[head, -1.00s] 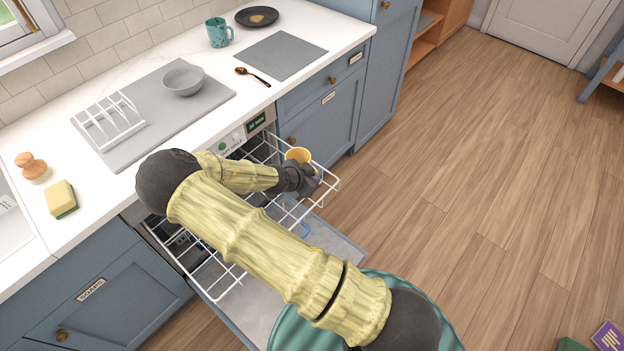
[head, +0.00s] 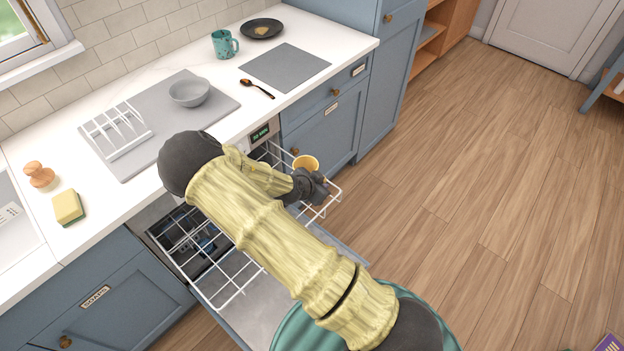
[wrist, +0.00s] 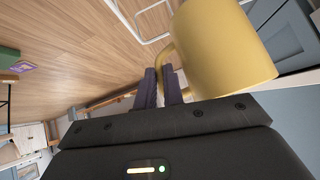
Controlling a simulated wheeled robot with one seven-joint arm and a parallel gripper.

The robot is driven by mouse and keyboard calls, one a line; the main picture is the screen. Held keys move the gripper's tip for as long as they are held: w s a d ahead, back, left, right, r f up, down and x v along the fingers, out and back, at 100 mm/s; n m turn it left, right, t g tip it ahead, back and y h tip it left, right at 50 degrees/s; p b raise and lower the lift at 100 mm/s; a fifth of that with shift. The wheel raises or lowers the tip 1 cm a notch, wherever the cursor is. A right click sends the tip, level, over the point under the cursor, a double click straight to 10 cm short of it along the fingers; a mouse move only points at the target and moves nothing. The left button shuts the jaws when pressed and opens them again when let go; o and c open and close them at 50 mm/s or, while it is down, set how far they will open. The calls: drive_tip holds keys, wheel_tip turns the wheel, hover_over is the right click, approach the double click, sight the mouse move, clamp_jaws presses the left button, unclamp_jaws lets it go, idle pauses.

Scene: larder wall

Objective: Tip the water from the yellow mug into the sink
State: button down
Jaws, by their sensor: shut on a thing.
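The yellow mug (head: 306,163) is at the right end of the pulled-out dishwasher rack in the head view, held at about rack height. My gripper (head: 312,184) is shut on it. In the wrist view the mug (wrist: 222,48) is large, and its handle lies at the fingers of my gripper (wrist: 165,88). I cannot see inside the mug well enough to tell the water. The sink (head: 18,235) shows only in part at the left edge of the counter.
The white wire rack (head: 232,290) stands out over the open dishwasher door. On the counter are a sponge (head: 69,208), a wooden brush (head: 39,174), a toast rack (head: 117,130), a grey bowl (head: 189,92), a spoon (head: 257,88) and a teal mug (head: 223,44).

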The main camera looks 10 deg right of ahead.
drive_tip(key=s+d+r+n+t+y+p, duration=0.2)
drive_tip(key=d+r+n+y+p, duration=0.15)
drive_tip(key=r+p, duration=0.5)
drive_tip(key=s+a+r+n+t+y+p, duration=0.1)
drive_tip(key=s+a+r+n+y+p, duration=0.2)
drive_tip(key=r+n+p, duration=0.3)
drive_tip(key=a+r+p, duration=0.1)
drive_tip(key=p, duration=0.2)
drive_tip(key=shift+s, duration=0.15)
drive_tip(key=shift+a, duration=0.15)
